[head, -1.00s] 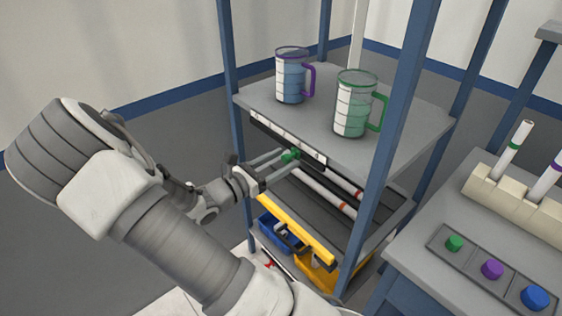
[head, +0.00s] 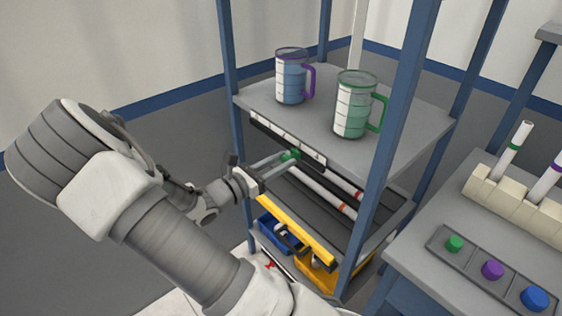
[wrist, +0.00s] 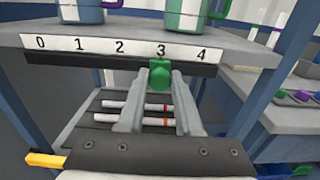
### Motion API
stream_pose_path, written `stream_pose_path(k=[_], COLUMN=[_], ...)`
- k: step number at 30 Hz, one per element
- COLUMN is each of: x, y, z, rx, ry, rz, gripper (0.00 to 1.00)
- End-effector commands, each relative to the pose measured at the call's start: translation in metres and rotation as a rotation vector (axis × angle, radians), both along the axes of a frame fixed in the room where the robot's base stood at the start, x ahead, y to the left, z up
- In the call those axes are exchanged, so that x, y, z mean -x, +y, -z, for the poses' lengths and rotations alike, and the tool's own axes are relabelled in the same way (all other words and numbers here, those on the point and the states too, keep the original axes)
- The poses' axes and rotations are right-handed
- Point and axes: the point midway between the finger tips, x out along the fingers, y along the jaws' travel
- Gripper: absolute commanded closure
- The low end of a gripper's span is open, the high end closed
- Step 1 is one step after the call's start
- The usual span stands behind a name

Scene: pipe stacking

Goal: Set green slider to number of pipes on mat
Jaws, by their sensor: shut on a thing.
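The green slider (wrist: 160,75) sits on the dark rail (wrist: 90,64) under the number strip (wrist: 100,46), directly below the 3. My gripper (head: 288,158) reaches in from the left in the head view. In the wrist view its two fingers (wrist: 161,76) are shut on the slider, one on each side. My fingers hide part of the mat and pipes in the wrist view.
Measuring jugs with a purple handle (head: 291,78) and a green handle (head: 354,105) stand on the shelf above. A yellow bar (head: 296,230) edges the lower shelf. A blue post (head: 385,150) stands to the right. A side table (head: 430,262) carries coloured buttons and upright pipes.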

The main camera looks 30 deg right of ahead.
Motion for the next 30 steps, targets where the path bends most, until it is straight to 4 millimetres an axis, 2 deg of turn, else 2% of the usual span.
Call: stream_pose_path(k=[24,27,30], x=[0.0,-0.005,-0.018], y=[0.0,0.001,0.002], z=[0.0,-0.001,-0.003], rx=[-0.001,0.0,0.001], ry=[0.0,0.0,-0.002], rz=[-0.001,0.0,-0.001], gripper=[1.0,1.0,1.0])
